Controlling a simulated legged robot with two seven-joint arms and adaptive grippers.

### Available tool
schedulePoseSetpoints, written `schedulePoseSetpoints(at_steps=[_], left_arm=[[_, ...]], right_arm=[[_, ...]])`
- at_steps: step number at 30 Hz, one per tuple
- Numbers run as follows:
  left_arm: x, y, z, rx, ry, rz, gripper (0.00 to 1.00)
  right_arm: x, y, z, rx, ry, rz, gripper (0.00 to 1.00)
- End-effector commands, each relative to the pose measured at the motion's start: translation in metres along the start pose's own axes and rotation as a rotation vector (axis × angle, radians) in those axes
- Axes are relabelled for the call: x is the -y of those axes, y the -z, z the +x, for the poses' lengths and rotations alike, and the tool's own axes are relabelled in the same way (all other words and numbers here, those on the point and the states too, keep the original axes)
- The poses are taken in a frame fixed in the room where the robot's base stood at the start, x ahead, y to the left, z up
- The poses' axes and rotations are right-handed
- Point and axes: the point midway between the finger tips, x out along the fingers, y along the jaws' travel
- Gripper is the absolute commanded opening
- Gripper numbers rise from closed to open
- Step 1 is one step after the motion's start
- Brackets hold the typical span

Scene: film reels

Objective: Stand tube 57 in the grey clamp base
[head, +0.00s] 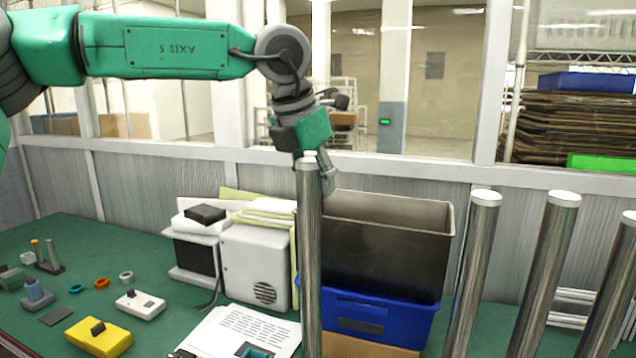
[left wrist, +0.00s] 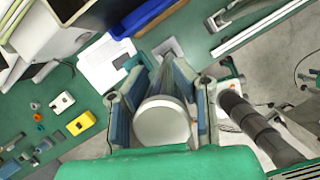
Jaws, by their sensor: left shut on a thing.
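A shiny metal tube with a pale cap (head: 311,255) stands near upright in the middle of the head view. Its lower end is cut off by the picture edge, and no number is readable on it. My left gripper (head: 318,172) is at its top, shut on it. In the left wrist view the tube's round cap (left wrist: 162,124) sits between the two fingers of the left gripper (left wrist: 160,95). A grey square plate (left wrist: 168,48) shows past the tube's far end; it may be the clamp base, and I cannot tell whether they touch. My right gripper is not in view.
Several similar metal tubes (head: 473,270) stand at the right. A black bin (head: 385,240) on a blue crate (head: 378,318) is behind the tube. White appliances (head: 255,262), a yellow box (head: 98,336) and small parts lie on the green table (head: 130,262) at left.

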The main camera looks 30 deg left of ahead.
Motion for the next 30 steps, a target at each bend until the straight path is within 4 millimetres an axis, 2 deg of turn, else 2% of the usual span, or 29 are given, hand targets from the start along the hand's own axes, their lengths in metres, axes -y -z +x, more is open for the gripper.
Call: schedulePoseSetpoints(at_steps=[30], left_arm=[[0.0011, 0.0021, -0.0022, 0.003, 0.0, 0.0, 0.0]], right_arm=[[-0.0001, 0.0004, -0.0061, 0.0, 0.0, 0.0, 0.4]])
